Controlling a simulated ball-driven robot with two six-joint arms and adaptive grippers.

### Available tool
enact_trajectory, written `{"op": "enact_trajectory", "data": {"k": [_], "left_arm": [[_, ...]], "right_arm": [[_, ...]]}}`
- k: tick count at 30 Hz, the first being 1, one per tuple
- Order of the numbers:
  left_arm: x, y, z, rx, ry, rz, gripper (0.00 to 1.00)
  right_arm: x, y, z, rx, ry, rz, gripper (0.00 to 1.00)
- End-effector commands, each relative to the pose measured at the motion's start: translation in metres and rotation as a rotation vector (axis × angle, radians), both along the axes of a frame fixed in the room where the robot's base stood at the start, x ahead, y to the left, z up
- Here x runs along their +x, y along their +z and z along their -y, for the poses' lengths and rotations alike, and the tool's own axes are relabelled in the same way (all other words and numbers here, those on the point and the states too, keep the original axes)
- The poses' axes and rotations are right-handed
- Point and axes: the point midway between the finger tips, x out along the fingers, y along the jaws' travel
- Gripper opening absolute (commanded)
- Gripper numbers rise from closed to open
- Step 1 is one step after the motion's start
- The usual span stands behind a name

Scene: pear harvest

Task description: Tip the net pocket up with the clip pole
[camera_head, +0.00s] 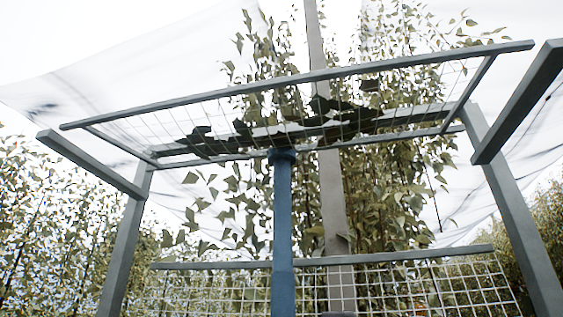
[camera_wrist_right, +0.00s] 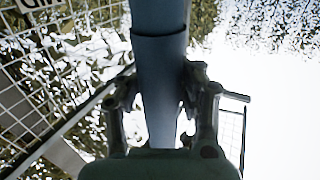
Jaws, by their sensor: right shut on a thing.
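The clip pole (camera_head: 283,225) is blue and stands upright in the middle of the head view. Its wider top end (camera_head: 282,154) is at the underside of the net pocket; I cannot tell whether it presses on it. The net pocket (camera_head: 300,78) is a grey frame with wire mesh, seen from below, with dark leaves lying on it. In the right wrist view my right gripper (camera_wrist_right: 161,105) is shut on the clip pole (camera_wrist_right: 160,60), with a finger on each side. My left gripper is not in view.
Grey posts (camera_head: 124,245) stand left and right, with side rails (camera_head: 520,100) near the pocket. A lower mesh panel (camera_head: 400,285) is behind the pole. A tree trunk (camera_head: 333,200) and leafy branches rise behind, under white netting (camera_head: 150,60).

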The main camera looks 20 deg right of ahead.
Motion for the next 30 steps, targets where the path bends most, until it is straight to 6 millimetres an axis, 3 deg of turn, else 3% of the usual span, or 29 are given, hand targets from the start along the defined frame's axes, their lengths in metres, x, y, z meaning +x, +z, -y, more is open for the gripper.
{"op": "enact_trajectory", "data": {"k": [30], "left_arm": [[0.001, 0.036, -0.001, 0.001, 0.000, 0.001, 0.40]], "right_arm": [[0.000, 0.044, 0.000, 0.002, 0.000, 0.006, 0.00]]}}
